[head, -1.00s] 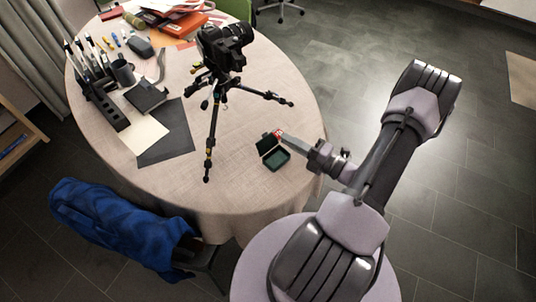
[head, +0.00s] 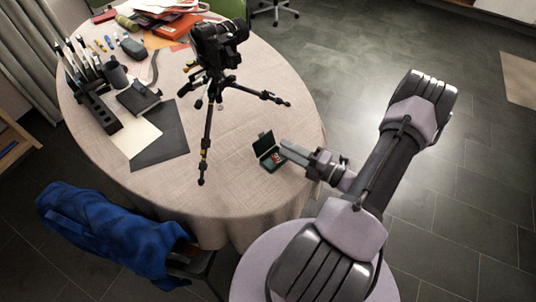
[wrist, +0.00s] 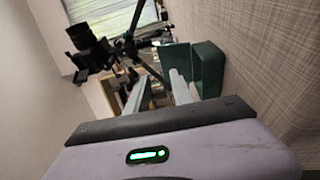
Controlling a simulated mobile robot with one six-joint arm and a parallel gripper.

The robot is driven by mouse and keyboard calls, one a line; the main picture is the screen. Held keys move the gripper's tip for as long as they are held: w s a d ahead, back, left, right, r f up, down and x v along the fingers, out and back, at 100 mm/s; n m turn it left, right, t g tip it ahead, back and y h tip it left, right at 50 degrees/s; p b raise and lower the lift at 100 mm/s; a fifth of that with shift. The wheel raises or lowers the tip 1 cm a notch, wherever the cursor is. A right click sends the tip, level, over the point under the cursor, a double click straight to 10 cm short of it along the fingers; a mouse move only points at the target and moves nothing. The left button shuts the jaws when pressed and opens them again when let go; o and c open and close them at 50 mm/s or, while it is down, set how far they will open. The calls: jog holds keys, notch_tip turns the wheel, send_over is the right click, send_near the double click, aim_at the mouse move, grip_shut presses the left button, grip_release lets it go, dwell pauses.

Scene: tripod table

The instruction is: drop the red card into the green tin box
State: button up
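The green tin box (head: 264,143) stands open near the front right edge of the round table, its lid raised at the back left. A small patch of the red card (head: 275,157) shows inside the box. My gripper (head: 286,148) is over the right side of the box and hides part of it. In the wrist view, my gripper (wrist: 158,88) has its two fingers apart with nothing visible between them. The green box (wrist: 208,66) shows there just beyond the right finger. The red card cannot be made out in the wrist view.
A black camera on a tripod (head: 207,130) stands left of the box on the cloth-covered table (head: 240,190). Dark and white sheets (head: 160,145), a black holder (head: 98,108) and a cup lie further left. A blue cloth (head: 105,235) hangs on a chair in front.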

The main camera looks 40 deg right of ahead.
jog(key=p+v, duration=0.3)
jog(key=v, duration=1.3)
jog(key=shift+s+d, duration=0.15)
jog(key=shift+s, duration=0.15)
jog(key=shift+w, duration=0.1)
jog(key=w+a+r+n+g+y, duration=0.3)
jog(key=w+a+r+n+g, duration=0.3)
jog(key=n, duration=0.4)
jog(key=w+a+r+n+g+y, duration=0.3)
jog(key=w+a+r+n+g, duration=0.25)
jog(key=r+n, duration=0.3)
jog(key=s+a+r+n+h, duration=0.1)
jog(key=a+r+n+h, duration=0.3)
jog(key=a+r+n, duration=0.4)
jog(key=s+a+r+n+h, duration=0.2)
jog(key=a+r+n+h, duration=0.2)
jog(key=a+n, duration=0.9)
notch_tip(320, 180, up, 4)
jog(key=n, duration=0.7)
jog(key=shift+h, duration=0.3)
